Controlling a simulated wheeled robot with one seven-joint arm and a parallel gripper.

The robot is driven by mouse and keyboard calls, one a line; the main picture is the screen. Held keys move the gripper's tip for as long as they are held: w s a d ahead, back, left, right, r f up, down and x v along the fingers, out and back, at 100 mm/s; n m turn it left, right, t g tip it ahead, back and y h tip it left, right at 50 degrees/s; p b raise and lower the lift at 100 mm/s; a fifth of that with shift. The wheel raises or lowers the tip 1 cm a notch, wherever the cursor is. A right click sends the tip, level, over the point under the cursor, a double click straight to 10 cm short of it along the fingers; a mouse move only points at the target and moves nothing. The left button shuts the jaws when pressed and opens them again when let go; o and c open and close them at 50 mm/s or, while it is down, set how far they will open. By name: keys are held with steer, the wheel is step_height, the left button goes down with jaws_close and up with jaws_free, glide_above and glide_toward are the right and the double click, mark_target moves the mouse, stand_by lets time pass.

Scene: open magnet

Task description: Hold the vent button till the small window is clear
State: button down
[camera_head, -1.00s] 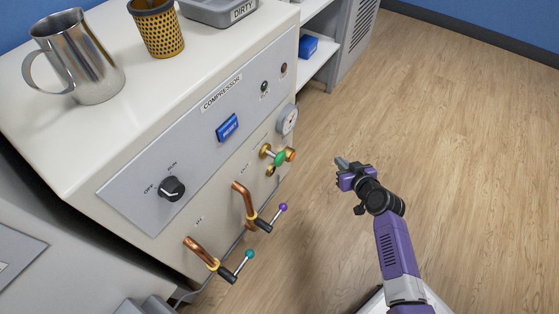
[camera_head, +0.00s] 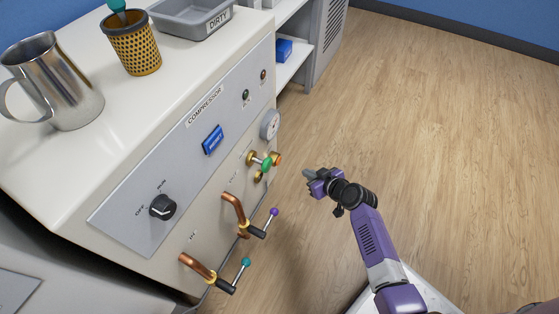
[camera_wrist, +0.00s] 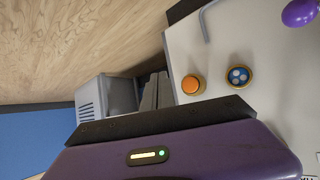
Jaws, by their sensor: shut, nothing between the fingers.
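In the wrist view a round orange button (camera_wrist: 193,84) in a brass rim sits on a pale panel. Beside it is a small round window (camera_wrist: 239,76) with a brass rim, blue inside with several pale round spots. No readable label shows there, so I cannot confirm that the orange button is the vent button. My gripper (camera_head: 308,174) is shut and empty, over the floor just right of the compressor's front (camera_head: 150,238). Its fingers also show in the wrist view (camera_wrist: 157,92), apart from the button.
Close left of my gripper, a green-handled brass valve (camera_head: 266,164) sticks out below a gauge (camera_head: 270,124). Lower are copper pipes with a purple-knobbed lever (camera_head: 274,212) and a teal-knobbed lever (camera_head: 246,262). Floor to the right is clear.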

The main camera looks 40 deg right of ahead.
mark_target(279, 161)
steer(key=w+a+p, duration=0.1)
steer(key=w+a, duration=0.1)
steer(key=w, duration=0.4)
steer(key=shift+w+a, duration=0.2)
steer(key=shift+w, duration=0.1)
steer(key=shift+w, duration=0.2)
stand_by(1.7)
steer(key=shift+w+a, duration=0.15)
steer(key=shift+w, duration=0.05)
steer(key=shift+w+a+r, duration=0.1)
steer(key=shift+w+a, duration=0.1)
steer(key=shift+w, duration=0.35)
stand_by(2.0)
steer(key=shift+s, duration=0.1)
stand_by(1.9)
steer(key=shift+s+d, duration=0.35)
steer(key=shift+s, duration=0.5)
